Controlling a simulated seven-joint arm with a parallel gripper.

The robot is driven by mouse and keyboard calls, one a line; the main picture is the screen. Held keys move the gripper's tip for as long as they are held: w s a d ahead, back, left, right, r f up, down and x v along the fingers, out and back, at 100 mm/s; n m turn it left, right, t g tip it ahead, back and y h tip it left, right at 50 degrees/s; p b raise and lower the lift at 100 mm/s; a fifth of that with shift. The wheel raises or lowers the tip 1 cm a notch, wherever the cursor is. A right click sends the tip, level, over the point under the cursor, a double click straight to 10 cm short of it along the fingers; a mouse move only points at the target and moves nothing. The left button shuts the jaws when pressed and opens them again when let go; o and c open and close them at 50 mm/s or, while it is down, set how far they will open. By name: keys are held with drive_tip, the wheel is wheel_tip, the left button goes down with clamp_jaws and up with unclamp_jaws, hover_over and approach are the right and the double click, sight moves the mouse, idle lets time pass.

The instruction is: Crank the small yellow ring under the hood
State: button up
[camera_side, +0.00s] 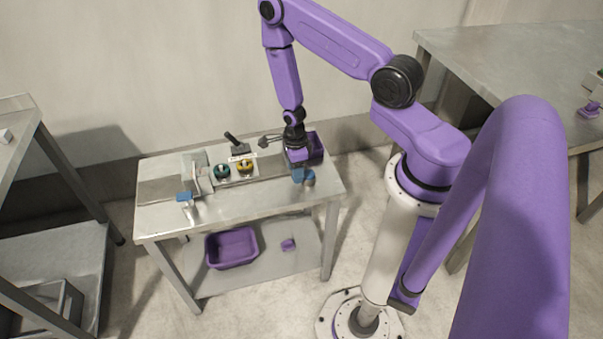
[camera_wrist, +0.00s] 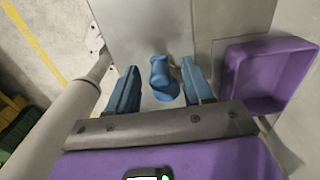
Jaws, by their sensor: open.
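A small yellow ring (camera_side: 245,168) sits on a pale panel on the metal table in the side view, next to a green ring (camera_side: 222,171). I cannot make out clearly which part is the hood. My gripper (camera_side: 298,174) is at the table's right part, well to the right of the yellow ring. In the wrist view my gripper (camera_wrist: 160,92) is open, with its blue fingers on either side of a small blue knob-like piece (camera_wrist: 160,74). Whether they touch it is unclear. The yellow ring is not in the wrist view.
A purple bin (camera_wrist: 240,75) is right of my gripper in the wrist view. A black-handled lever (camera_side: 235,142) stands behind the rings. A grey upright part (camera_side: 202,170) and a blue-topped piece (camera_side: 184,197) are to their left. A purple tub (camera_side: 232,247) is on the lower shelf.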

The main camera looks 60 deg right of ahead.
drive_tip(key=c, duration=0.8)
drive_tip(key=shift+d, duration=0.1)
